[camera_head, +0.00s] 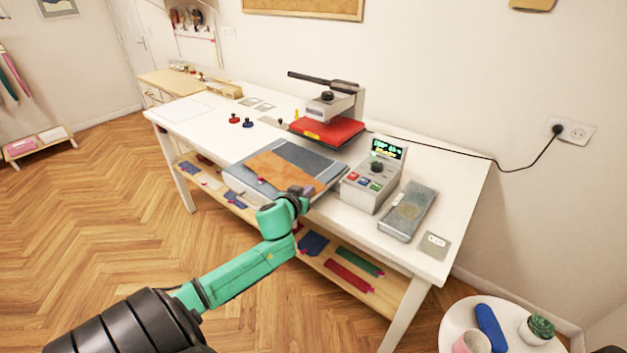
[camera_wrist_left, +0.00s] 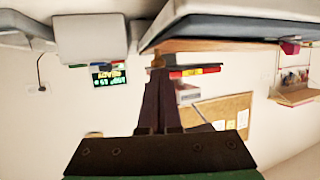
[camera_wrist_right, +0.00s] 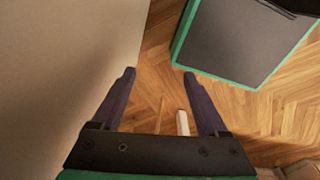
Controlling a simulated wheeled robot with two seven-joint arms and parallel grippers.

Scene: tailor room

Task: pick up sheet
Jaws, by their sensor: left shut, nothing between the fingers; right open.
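An orange-brown sheet (camera_head: 276,173) lies flat on the grey lower plate (camera_head: 310,161) of a heat press on the white table. In the left wrist view, the sheet's edge (camera_wrist_left: 205,44) shows as a thin brown strip along the plate's edge. My left gripper (camera_head: 303,191) is at the plate's front right corner, close to the sheet's near edge. In its own wrist view, its fingers (camera_wrist_left: 160,60) are shut with nothing between them. My right gripper (camera_wrist_right: 159,74) is open and empty, with floor behind it, and is out of the head view.
The red upper plate (camera_head: 328,132) is behind the lower plate. A control box (camera_head: 371,183) with a lit display stands just right of my left gripper, with a grey slab (camera_head: 408,211) beyond it. The table's left part (camera_head: 185,108) has free room.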

